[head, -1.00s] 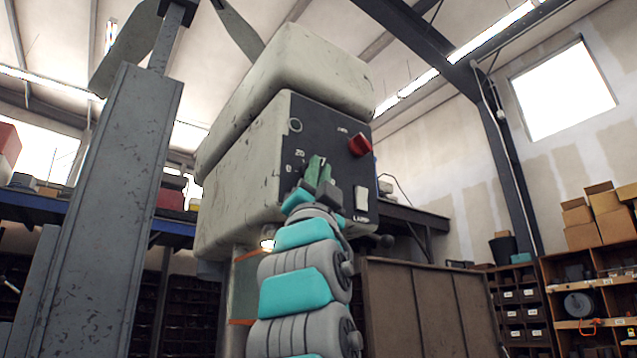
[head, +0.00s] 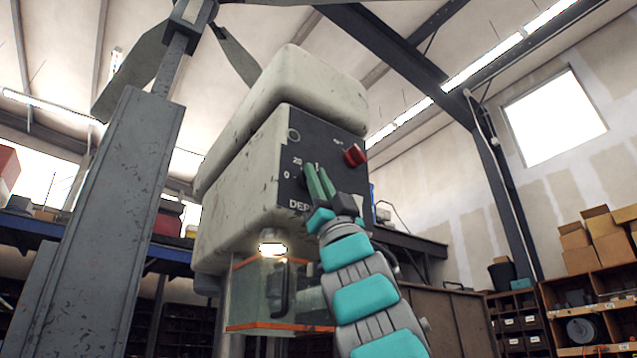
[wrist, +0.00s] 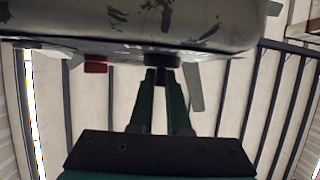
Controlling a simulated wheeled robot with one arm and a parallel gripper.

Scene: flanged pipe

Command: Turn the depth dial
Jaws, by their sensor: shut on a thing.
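The depth dial is a dark knob low on the black front panel (head: 348,190) of a cream machine head (head: 248,175). The dial (wrist: 162,62) shows at the top middle of the wrist view, with a black grip part between my fingertips. My gripper (head: 316,170) has two green fingers shut on the dial, reaching up to it from below right; the fingers also show in the wrist view (wrist: 161,82). In the head view they hide most of the dial. The marks "20" and "0" and part of a "DEP" label show left of the fingers.
A red knob (head: 355,155) sits at the panel's upper right; it also shows in the wrist view (wrist: 96,66). Below the head are a lit lamp (head: 271,249) and a clear guard with orange edges (head: 262,326). A grey column (head: 105,225) stands at left.

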